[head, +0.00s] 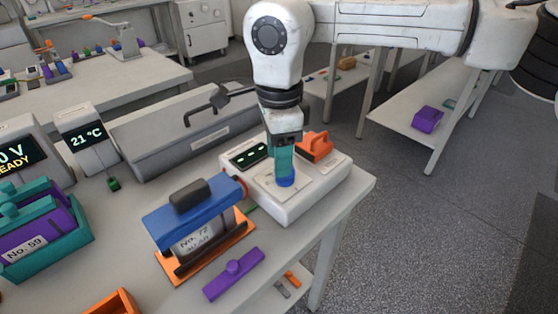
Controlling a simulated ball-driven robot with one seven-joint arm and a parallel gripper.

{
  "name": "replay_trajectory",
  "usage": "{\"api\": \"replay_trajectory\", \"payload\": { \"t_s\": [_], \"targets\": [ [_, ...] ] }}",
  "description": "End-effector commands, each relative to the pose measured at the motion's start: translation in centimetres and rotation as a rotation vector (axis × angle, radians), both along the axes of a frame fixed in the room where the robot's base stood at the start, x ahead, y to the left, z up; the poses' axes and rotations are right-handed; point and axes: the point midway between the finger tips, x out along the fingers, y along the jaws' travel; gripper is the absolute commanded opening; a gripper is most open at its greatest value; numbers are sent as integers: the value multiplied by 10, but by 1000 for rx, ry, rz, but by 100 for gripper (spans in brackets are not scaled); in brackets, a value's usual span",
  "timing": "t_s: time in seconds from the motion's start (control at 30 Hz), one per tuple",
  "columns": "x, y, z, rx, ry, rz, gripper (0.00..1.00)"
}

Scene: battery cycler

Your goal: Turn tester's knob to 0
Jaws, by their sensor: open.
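The tester (317,192) is a white box with a small dark display (250,155) at the right end of the table. A blue knob (287,181) shows on its top face, low in front of my gripper. My gripper (284,172) points down over the tester. Its teal fingers are open and come down right at the knob. Whether they touch the knob cannot be told. The knob's pointer and its scale marks are hidden or too small to read. The display shows green dashes.
An orange holder (316,146) stands on the tester's back right. A blue-topped battery block (195,215) in an orange tray stands close on the left. A purple piece (234,275) lies in front. A grey lidded case (190,130) is behind. Open floor lies right.

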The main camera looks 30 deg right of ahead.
Motion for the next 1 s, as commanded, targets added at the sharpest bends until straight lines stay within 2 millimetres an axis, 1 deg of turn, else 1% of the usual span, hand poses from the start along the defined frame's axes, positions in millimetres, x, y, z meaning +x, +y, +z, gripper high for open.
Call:
{"api": "replay_trajectory", "payload": {
  "t_s": [0.03, 0.2, 0.3, 0.4, 0.5, 0.6, 1.0],
  "targets": [
    [1, -1, 12, -2, -4, -1, 45],
    [1, 0, 45, -3, -3, -1, 45],
    [1, 0, 61, -1, -4, 0, 45],
    [1, 0, 73, 0, -1, 0, 45],
    [1, 0, 80, 0, -1, 1, 45],
    [0, 0, 83, 0, -1, 1, 45],
    [0, 0, 83, 0, 0, 1, 45]
  ]
}}
